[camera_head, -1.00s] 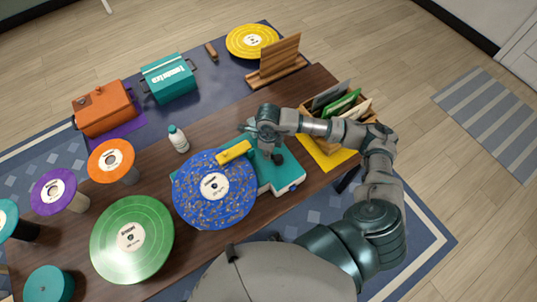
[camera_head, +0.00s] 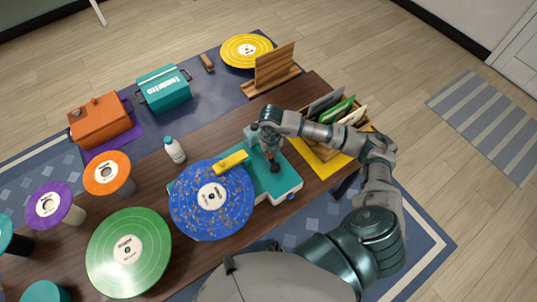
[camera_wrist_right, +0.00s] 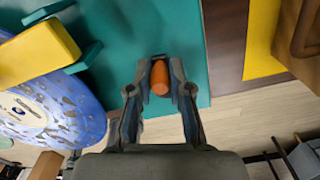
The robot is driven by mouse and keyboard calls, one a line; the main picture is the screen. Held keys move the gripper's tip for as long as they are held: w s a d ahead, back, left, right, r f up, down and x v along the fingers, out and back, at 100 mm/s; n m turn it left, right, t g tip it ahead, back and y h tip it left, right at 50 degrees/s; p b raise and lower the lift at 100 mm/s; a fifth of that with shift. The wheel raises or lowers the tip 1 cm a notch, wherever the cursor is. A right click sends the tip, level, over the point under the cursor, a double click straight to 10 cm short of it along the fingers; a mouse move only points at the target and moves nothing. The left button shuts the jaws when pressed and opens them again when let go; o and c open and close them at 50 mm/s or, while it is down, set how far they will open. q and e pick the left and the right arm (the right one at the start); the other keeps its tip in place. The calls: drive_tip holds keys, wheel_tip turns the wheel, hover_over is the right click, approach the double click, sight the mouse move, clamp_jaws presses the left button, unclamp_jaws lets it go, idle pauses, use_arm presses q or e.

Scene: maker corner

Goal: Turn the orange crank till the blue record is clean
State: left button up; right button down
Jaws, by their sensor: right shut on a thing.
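The blue record (camera_head: 211,199) lies flat on the teal machine (camera_head: 281,184), with brown specks still scattered over its face and a white label in the middle. A yellow bar (camera_head: 232,160) reaches over its edge. In the right wrist view the specks on the record (camera_wrist_right: 42,106) show as brownish patches. My right gripper (camera_head: 272,160) is above the right part of the machine. In the wrist view its fingers (camera_wrist_right: 160,82) are closed around the upright orange crank handle (camera_wrist_right: 159,76). The crank's arm is hidden. My left gripper is out of view.
A white bottle (camera_head: 174,150) stands behind the record. A green record (camera_head: 128,252) lies at the front left. Purple (camera_head: 48,205) and orange (camera_head: 107,174) discs sit on stands. A record crate (camera_head: 316,148) on a yellow mat is close to my right forearm.

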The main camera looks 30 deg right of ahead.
drive_tip(key=m, duration=0.2)
drive_tip(key=d+m, duration=0.1)
drive_tip(key=m, duration=0.1)
drive_tip(key=shift+d+p, duration=0.2)
drive_tip(key=shift+p, duration=0.2)
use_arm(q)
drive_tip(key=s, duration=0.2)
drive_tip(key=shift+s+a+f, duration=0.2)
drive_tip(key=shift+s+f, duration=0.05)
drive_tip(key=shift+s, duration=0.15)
use_arm(e)
drive_tip(key=shift+s+d+m, duration=0.1)
drive_tip(key=shift+m, duration=0.3)
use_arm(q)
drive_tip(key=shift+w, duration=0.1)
use_arm(e)
drive_tip(key=c, duration=1.1)
unclamp_jaws()
drive_tip(key=shift+c, duration=0.2)
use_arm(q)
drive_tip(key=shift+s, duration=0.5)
use_arm(e)
drive_tip(key=shift+o, duration=0.4)
drive_tip(key=shift+d, duration=0.1)
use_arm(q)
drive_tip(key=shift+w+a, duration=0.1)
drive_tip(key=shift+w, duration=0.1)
use_arm(e)
wheel_tip(320, 180, up, 12)
